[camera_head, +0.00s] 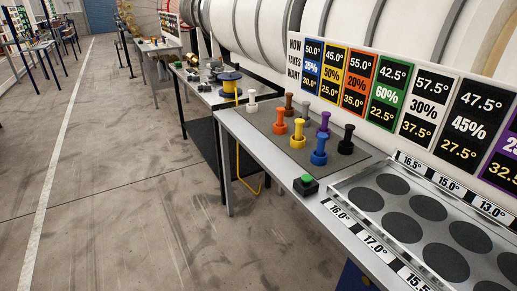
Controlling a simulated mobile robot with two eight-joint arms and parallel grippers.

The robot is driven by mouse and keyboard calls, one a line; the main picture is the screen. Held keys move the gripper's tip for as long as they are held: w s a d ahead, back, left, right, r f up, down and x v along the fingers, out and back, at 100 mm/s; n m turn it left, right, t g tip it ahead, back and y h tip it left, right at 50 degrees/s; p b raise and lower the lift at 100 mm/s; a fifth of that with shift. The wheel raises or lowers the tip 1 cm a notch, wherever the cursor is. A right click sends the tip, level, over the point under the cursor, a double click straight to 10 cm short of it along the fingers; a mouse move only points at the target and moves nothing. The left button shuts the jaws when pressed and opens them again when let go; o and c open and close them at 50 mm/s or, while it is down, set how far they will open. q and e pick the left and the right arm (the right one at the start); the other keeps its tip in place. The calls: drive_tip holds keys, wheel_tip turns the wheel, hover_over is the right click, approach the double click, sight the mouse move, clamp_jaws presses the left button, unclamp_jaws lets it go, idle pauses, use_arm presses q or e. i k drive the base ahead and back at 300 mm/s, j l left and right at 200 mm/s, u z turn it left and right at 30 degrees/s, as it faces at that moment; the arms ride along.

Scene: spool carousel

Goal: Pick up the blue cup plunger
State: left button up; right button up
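The blue cup plunger (319,150) stands upright on the grey mat near the front right of a group of similar coloured plungers. The black plunger (346,140) stands to its right and behind, and the yellow one (298,134) to its left. An orange one (281,122), a purple one (324,122), a brown one (289,105) and a white one (252,101) stand farther back. Neither of my grippers is in this view.
A green button on a black box (306,184) sits at the table's front edge. A metal tray with dark round spots (343,190) lies to the right. A colour sign board (385,92) stands behind. A yellow spool (231,84) stands on a farther table. The floor (120,200) at left is clear.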

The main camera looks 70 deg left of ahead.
sight(319, 157)
drive_tip(key=j+u, duration=0.1)
drive_tip(key=u, duration=0.75)
drive_tip(key=i+j+u, duration=0.1)
drive_tip(key=u, duration=0.3)
drive_tip(key=i+u, duration=0.1)
drive_tip(key=u, duration=0.3)
drive_tip(key=i+j+u, duration=0.1)
drive_tip(key=i, duration=0.15)
